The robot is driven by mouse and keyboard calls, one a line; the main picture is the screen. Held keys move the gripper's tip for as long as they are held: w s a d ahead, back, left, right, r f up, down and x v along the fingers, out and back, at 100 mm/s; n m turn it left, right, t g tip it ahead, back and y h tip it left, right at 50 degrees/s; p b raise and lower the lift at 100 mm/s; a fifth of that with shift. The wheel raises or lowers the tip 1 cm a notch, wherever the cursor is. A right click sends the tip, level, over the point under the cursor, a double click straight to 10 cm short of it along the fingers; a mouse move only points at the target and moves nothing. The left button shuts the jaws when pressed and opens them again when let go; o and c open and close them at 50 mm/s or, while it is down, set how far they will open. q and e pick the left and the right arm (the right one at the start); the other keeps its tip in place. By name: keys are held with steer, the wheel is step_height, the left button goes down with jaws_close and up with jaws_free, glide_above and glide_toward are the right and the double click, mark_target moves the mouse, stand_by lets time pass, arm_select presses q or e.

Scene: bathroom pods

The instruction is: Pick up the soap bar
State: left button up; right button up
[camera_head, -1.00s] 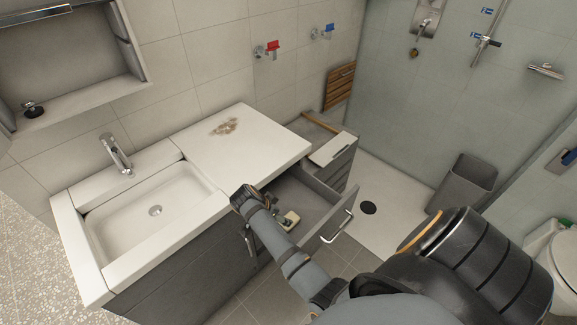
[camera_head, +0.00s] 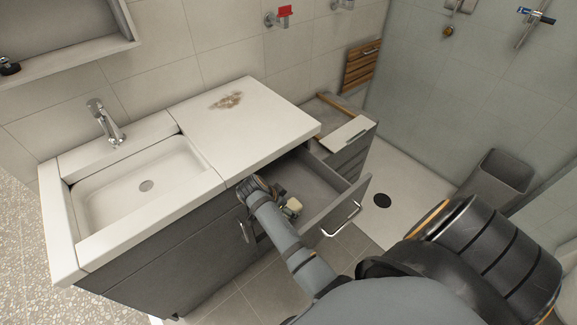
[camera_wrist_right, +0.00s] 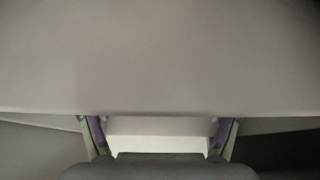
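My right arm reaches from the bottom of the head view to the open drawer, with its gripper (camera_head: 283,203) low at the drawer, partly hidden by the wrist. A small pale block, which looks like the soap bar (camera_head: 293,205), shows right beside the gripper. In the right wrist view the two fingers (camera_wrist_right: 160,133) stand well apart. A whitish block (camera_wrist_right: 160,146) lies between them, close to both; whether they touch it is unclear. My left gripper is out of view.
The grey drawer (camera_head: 337,208) stands pulled out under the white countertop (camera_head: 240,125), beside the sink (camera_head: 140,180). Its front and metal handle (camera_head: 341,220) rise right of the gripper. A wide grey surface (camera_wrist_right: 160,60) fills the upper wrist view. The shower floor (camera_head: 405,190) is clear around its drain.

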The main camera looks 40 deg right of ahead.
steer(key=shift+a+r, duration=0.1)
steer(key=shift+c, duration=1.1)
steer(key=shift+d, duration=0.2)
steer(key=c, duration=1)
